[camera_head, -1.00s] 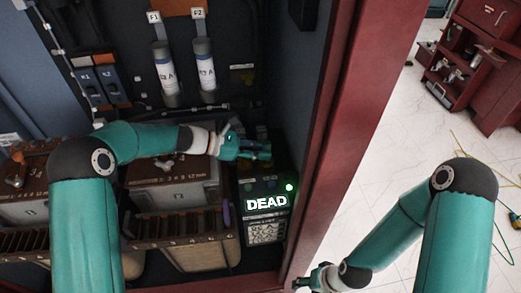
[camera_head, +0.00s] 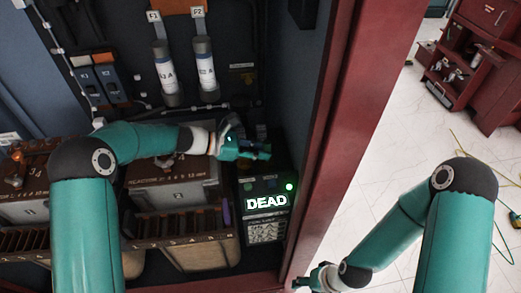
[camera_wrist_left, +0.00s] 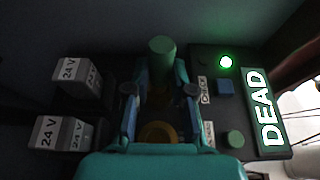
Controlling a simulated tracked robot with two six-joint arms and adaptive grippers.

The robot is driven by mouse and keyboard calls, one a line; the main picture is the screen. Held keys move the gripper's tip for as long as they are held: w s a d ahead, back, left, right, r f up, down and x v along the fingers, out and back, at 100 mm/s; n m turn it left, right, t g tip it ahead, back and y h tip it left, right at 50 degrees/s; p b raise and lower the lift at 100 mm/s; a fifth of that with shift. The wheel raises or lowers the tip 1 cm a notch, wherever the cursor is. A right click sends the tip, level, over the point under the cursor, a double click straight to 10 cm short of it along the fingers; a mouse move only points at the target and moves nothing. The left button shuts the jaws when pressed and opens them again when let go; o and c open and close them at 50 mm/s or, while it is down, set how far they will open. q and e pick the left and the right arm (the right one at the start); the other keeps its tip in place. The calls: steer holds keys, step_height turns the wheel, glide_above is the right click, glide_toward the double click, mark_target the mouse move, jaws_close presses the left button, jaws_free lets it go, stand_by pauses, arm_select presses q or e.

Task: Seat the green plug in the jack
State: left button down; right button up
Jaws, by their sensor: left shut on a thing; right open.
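The green plug (camera_wrist_left: 162,60) shows in the left wrist view as a green cylinder between my left fingers. My left gripper (camera_wrist_left: 160,98) is shut on it, above the dark box with the lit DEAD sign (camera_wrist_left: 266,110). In the head view, my left gripper (camera_head: 254,150) is over the back of this box (camera_head: 264,190). An orange-brown ring (camera_wrist_left: 158,133) shows below the fingers; I cannot tell whether it is the jack. The plug's lower end is hidden, so its seating cannot be told. My right gripper (camera_head: 314,281) is open, low in front of the red frame.
Two 24 V blocks (camera_wrist_left: 70,102) stand left of my fingers. A blue square button (camera_wrist_left: 225,87), green knob (camera_wrist_left: 235,139) and lit green lamp (camera_wrist_left: 226,62) are on the right. The red cabinet post (camera_head: 338,130) bounds the space on the right. Fuses (camera_head: 206,70) stand behind.

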arm_select(q)
steer(key=shift+f+b, duration=0.55)
steer(key=shift+f, duration=0.35)
steer(key=c, duration=0.9)
jaws_free()
steer(key=shift+f, duration=0.1)
step_height(320, 180, up, 10)
